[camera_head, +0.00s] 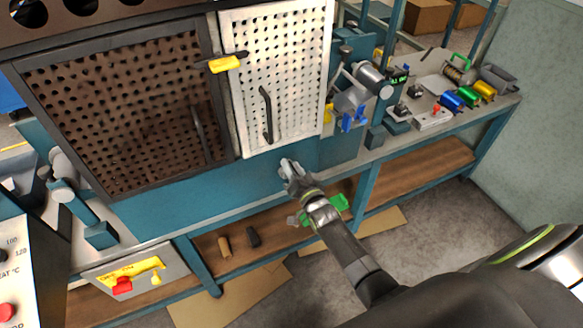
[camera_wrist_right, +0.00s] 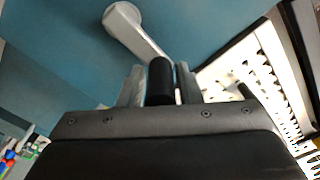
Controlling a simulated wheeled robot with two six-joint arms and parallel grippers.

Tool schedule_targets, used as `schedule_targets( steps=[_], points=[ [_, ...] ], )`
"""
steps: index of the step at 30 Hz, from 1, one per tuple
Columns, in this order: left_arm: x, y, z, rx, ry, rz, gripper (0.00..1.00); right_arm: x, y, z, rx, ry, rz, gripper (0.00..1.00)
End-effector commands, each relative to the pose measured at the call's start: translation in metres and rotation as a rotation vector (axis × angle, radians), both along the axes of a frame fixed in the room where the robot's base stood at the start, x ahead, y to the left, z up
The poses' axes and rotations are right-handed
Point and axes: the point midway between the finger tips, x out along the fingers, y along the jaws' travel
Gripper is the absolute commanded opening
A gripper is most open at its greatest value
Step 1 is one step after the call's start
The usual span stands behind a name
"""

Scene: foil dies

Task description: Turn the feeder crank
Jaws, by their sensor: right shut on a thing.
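The feeder crank shows in the right wrist view as a pale grey arm (camera_wrist_right: 150,42) with a round hub, against a teal panel. Its black handle (camera_wrist_right: 160,80) stands between the two fingers of my right gripper (camera_wrist_right: 160,88), which is shut on it. In the head view my right gripper (camera_head: 291,172) is at the teal front panel, below the white perforated door; it hides most of the crank there. My left gripper is not in view.
The white perforated door (camera_head: 285,25) with a black handle is just above my right gripper. A dark perforated door (camera_head: 120,75) is to its left. A bench with rollers and coloured spools (camera_head: 468,96) is at the right. A green piece (camera_head: 339,203) shows beside my right wrist.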

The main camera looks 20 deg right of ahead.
Motion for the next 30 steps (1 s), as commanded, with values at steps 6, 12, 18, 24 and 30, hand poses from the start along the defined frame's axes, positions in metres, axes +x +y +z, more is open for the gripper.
schedule_targets(
  steps=[6, 12, 18, 24, 30],
  points=[
    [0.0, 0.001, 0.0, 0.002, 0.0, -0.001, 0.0, -0.004, 0.0, -0.009, 0.005, 0.022, -0.003, 0.0],
    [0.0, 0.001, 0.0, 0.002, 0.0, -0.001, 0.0, -0.004, 0.0, -0.009, 0.004, 0.022, -0.003, 0.39],
    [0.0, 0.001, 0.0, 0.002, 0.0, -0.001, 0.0, -0.002, 0.0, -0.006, 0.003, 0.013, -0.002, 0.43],
    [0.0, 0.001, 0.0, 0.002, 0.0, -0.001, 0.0, -0.009, -0.001, -0.004, 0.003, 0.009, -0.002, 0.43],
    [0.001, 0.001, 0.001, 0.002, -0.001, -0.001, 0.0, -0.041, -0.002, -0.004, 0.002, 0.011, -0.002, 0.43]
  ],
)
